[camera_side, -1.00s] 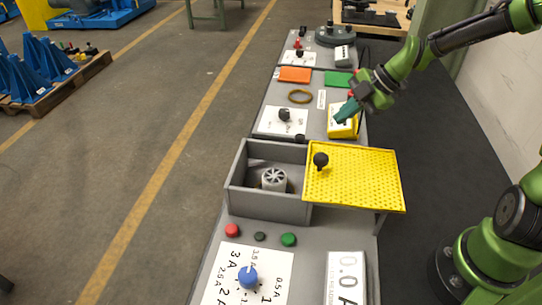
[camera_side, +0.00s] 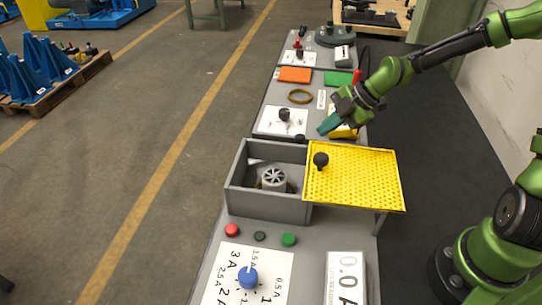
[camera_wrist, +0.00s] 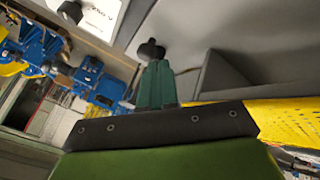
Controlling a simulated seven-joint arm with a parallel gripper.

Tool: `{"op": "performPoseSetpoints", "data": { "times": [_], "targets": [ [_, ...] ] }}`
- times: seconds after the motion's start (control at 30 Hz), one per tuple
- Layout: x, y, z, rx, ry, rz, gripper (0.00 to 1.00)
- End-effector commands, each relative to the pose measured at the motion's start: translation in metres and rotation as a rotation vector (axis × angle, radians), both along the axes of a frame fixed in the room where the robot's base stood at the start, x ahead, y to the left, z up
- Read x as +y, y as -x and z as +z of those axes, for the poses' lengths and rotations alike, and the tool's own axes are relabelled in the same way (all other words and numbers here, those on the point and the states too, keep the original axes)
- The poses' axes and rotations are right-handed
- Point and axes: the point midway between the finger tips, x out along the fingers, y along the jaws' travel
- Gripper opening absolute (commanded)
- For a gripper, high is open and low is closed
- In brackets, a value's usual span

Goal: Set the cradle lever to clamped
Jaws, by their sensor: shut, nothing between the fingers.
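My gripper (camera_side: 324,129) has its teal fingers closed together with nothing between them, above the grey bench just behind the yellow perforated cover. In the wrist view the shut fingers (camera_wrist: 155,82) point at a small black knob (camera_wrist: 151,49); I cannot tell whether they touch it. In the side view this black knob (camera_side: 300,139) sits at the back edge of the grey box, left of the fingertips. I cannot tell for sure that it is the cradle lever, and no clamped marking is readable. Another black knob (camera_side: 284,114) stands on a white plate farther back.
A grey open box (camera_side: 236,190) holds a fan-like wheel (camera_side: 273,178). The yellow perforated cover (camera_side: 365,178) with a black knob (camera_side: 320,160) lies to its right. A brass-coloured ring (camera_side: 300,97) lies farther back.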

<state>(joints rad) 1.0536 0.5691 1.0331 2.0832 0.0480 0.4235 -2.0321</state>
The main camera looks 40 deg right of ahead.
Motion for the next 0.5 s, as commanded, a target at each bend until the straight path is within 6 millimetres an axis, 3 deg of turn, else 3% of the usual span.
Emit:
{"op": "performPoseSetpoints", "data": {
  "times": [0.2,0.5],
  "targets": [
    [0.015,-0.012,-0.024,0.003,0.0,0.005,0.0],
    [0.02,-0.018,-0.036,0.002,0.003,0.0,0.0]
  ]
}}
